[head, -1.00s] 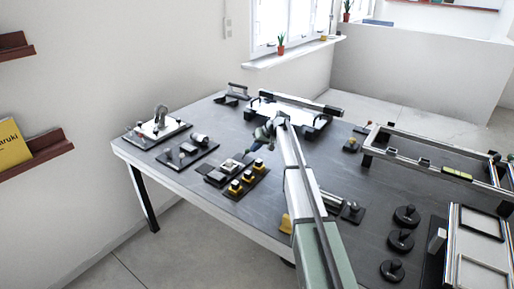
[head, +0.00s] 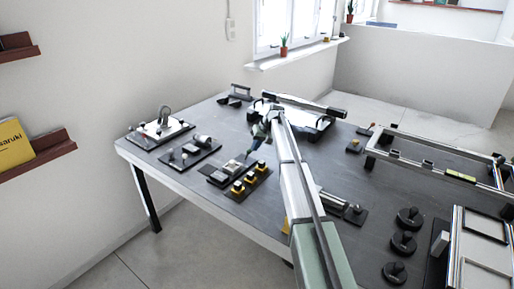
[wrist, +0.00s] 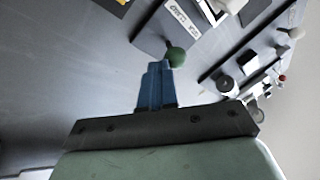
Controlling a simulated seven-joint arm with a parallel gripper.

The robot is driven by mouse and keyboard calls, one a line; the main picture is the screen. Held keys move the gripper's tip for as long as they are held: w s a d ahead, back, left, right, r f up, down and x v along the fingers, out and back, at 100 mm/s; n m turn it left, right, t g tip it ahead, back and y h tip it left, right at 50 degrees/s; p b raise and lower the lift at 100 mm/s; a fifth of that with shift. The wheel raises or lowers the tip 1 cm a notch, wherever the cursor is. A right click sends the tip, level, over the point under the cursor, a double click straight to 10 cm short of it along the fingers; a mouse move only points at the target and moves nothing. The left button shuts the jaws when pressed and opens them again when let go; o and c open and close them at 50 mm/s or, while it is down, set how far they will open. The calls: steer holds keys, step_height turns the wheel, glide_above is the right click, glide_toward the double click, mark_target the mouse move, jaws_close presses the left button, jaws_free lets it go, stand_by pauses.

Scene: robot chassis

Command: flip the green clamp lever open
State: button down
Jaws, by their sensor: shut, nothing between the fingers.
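The green ball knob of the clamp lever (wrist: 175,57) shows in the wrist view, just beyond and right of my fingertips. A dark plate and a white label that seems to read "CLAMP" (wrist: 181,16) lie behind it. My gripper (wrist: 155,66) has blue fingers held together, with nothing between them. The fingertips look very close to the knob; I cannot tell whether they touch. In the head view my gripper (head: 251,152) is low over the table, beside the small clamp plate (head: 218,178). The lever is too small to make out there.
Yellow-based buttons (head: 249,178) stand right beside the clamp plate. Other fixture plates (head: 190,152) lie to the left. A large frame (head: 440,165) and black round knobs (head: 404,242) are on the right. The table (head: 325,165) has bare room in the middle.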

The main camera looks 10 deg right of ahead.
steer(key=shift+w+a+r+g+h, duration=0.25)
steer(key=shift+w+a+g+h, duration=0.2)
steer(key=shift+w+a+h, duration=0.1)
steer(key=shift+w+a+r+g+h, duration=0.25)
steer(key=shift+w+a+g+h, duration=0.2)
steer(key=shift+w, duration=0.1)
steer(key=shift+w+a+r, duration=0.1)
steer(key=shift+w+a, duration=0.4)
steer(key=shift+a, duration=0.05)
steer(key=shift+r, duration=0.1)
steer(key=shift+r, duration=0.7)
steer(key=w+d+r, duration=0.1)
steer(key=w+r, duration=0.3)
steer(key=r, duration=0.7)
steer(key=shift+w+r, duration=0.25)
steer(key=shift+r, duration=0.05)
